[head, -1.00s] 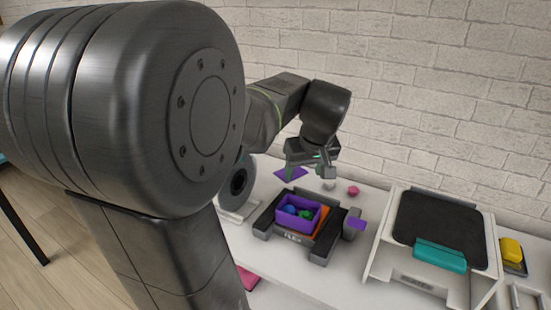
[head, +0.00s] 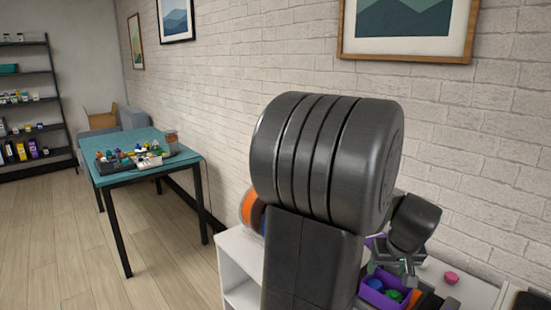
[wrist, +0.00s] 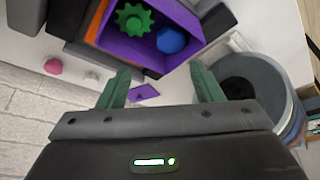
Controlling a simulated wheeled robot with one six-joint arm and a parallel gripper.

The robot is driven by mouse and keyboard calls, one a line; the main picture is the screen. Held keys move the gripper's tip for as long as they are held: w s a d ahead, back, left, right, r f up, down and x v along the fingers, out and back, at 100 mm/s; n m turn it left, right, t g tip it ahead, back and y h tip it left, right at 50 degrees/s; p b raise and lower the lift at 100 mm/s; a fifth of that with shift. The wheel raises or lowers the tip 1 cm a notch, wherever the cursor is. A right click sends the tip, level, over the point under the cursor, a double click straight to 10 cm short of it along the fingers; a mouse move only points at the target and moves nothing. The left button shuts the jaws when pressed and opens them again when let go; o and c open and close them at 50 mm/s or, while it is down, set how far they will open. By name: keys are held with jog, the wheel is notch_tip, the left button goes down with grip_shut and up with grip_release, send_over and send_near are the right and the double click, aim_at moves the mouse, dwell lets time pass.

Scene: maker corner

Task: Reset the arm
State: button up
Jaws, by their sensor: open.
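My gripper (wrist: 161,88) is open and empty in the wrist view, its two green fingers apart. Beyond the fingertips is a purple box (wrist: 134,52) holding a green gear (wrist: 133,19) and a blue piece (wrist: 171,40). A small flat purple piece (wrist: 145,92) lies on the white surface between the fingers. In the head view my arm covers much of the workbench, and the purple box (head: 368,293) shows at the lower right below my wrist. The fingers are hard to make out there.
A pink piece (head: 451,277) lies on the white bench (head: 470,288). A spool (wrist: 262,80) stands close to the right finger in the wrist view. A teal table (head: 190,158) with several small items stands at left. The wooden floor (head: 60,230) before it is clear.

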jog(key=shift+x, duration=1.5)
jog(key=shift+s+a, duration=0.1)
